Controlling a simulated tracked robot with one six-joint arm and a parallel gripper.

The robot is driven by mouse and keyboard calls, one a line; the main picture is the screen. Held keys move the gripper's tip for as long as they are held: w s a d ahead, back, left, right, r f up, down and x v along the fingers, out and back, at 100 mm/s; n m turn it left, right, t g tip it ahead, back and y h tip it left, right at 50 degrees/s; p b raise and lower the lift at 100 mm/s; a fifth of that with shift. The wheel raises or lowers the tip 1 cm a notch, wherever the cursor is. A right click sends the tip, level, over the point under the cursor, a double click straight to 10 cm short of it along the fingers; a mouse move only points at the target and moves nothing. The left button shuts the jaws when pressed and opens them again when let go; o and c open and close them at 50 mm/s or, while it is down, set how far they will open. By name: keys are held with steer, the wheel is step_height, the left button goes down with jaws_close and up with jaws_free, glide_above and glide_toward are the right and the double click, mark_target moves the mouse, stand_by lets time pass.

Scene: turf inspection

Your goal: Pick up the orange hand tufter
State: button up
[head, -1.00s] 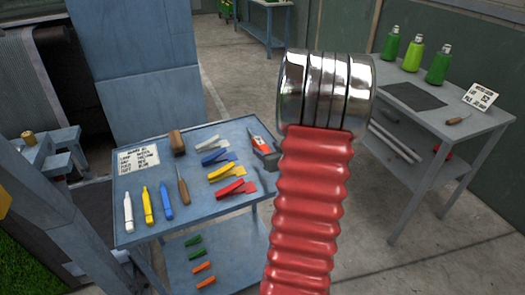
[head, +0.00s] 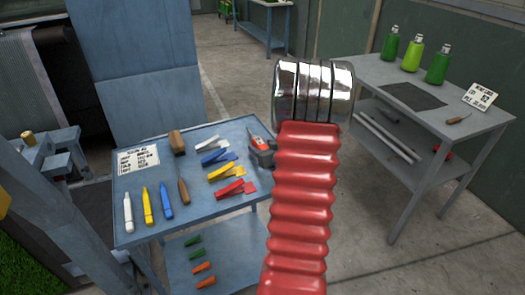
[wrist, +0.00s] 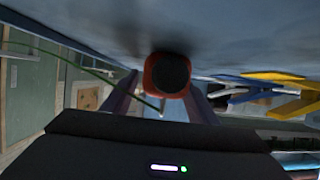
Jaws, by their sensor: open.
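The orange hand tufter (head: 257,141) lies near the right back edge of the blue table, beside the clips. In the wrist view its round black end with an orange-red rim (wrist: 169,74) faces me. My gripper (wrist: 163,88) is open, with one dark finger on each side of that end in the picture. I cannot tell whether the fingers touch it. In the head view a dark grey shape at the tufter's near side looks like part of my gripper. My red ribbed arm hides the rest.
White, blue, yellow and red clips (head: 231,189) lie left of the tufter. Markers (head: 147,205), a wooden-handled tool (head: 183,191), a wooden block (head: 177,143) and a card (head: 138,158) are farther left. A grey bench (head: 480,128) with green bottles (head: 412,54) stands right.

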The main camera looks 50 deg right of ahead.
steer(key=shift+c, duration=0.3)
jaws_close()
stand_by(0.5)
